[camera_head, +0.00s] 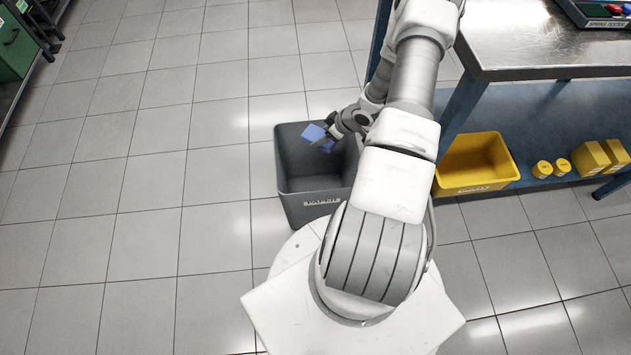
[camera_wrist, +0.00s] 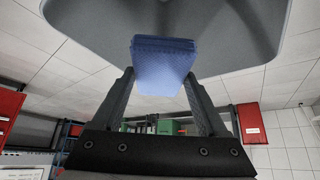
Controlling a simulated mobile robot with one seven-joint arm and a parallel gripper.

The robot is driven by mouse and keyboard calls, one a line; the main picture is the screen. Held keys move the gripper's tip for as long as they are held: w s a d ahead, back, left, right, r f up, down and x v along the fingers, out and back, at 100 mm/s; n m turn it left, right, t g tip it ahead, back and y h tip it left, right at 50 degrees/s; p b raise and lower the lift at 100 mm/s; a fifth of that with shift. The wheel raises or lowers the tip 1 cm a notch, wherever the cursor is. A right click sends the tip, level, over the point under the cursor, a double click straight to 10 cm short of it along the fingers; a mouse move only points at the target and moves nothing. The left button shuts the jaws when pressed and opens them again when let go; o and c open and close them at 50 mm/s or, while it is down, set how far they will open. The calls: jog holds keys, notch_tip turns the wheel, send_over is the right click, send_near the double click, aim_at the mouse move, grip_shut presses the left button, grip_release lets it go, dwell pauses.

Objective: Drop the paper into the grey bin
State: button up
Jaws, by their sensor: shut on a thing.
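The grey bin (camera_head: 320,213) stands on the tiled floor just in front of my base. My gripper (camera_head: 326,138) is over the bin's opening, near its far rim. It is shut on the blue paper (camera_head: 314,134), which looks like a folded, textured piece. In the wrist view the paper (camera_wrist: 162,62) sits between the two fingertips of my gripper (camera_wrist: 160,80). The grey bin (camera_wrist: 90,22) fills the top of that view behind the paper. My arm hides the bin's right side in the head view.
A yellow bin (camera_head: 470,170), two small yellow cans (camera_head: 542,169) and yellow boxes (camera_head: 592,158) sit on the blue lower shelf of a metal-topped workbench (camera_head: 535,35) at right. A dark rack with a green box (camera_head: 15,45) stands at far left. The floor at left is clear.

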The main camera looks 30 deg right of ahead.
jog(key=o, duration=1.4)
jog(key=shift+c, duration=0.2)
jog(key=p+v, duration=0.7)
jog(key=v, duration=1)
jog(key=shift+r, duration=0.25)
